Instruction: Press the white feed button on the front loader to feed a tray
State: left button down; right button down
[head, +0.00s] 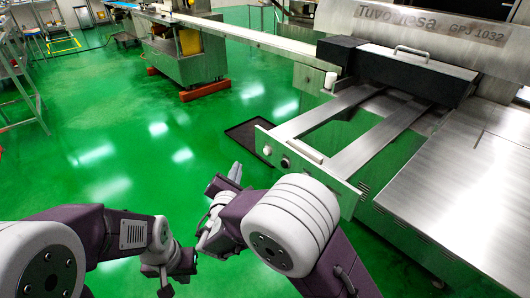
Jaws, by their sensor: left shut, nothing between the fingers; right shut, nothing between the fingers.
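The front loader's pale panel (318,180) stands at the front end of two metal rails, right of the picture's middle. A small white round button (267,150) is on the panel's left part, and a dark round knob (285,162) sits to its right. My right gripper (235,171) is shut and empty, a short way left of and below the white button in the picture, with a gap between them. My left gripper (166,288) is shut and empty at the bottom edge, far from the panel; its tips are hard to make out.
A black tray (243,133) lies low behind the panel's left end. The steel machine (440,40) with a black handled cover (418,72) fills the right side. A conveyor (240,32) runs to the back left. Green floor is clear at left.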

aim_at(266, 152)
jog(key=w+d+b, duration=0.1)
jog(key=w+d, duration=0.3)
jog(key=d, duration=0.2)
jog(key=shift+w, duration=0.2)
jog(key=shift+d, duration=0.1)
dwell(1.8)
jog(key=shift+w+d+b, duration=0.25)
jog(key=shift+d+b, duration=0.05)
jog(key=shift+b, duration=0.2)
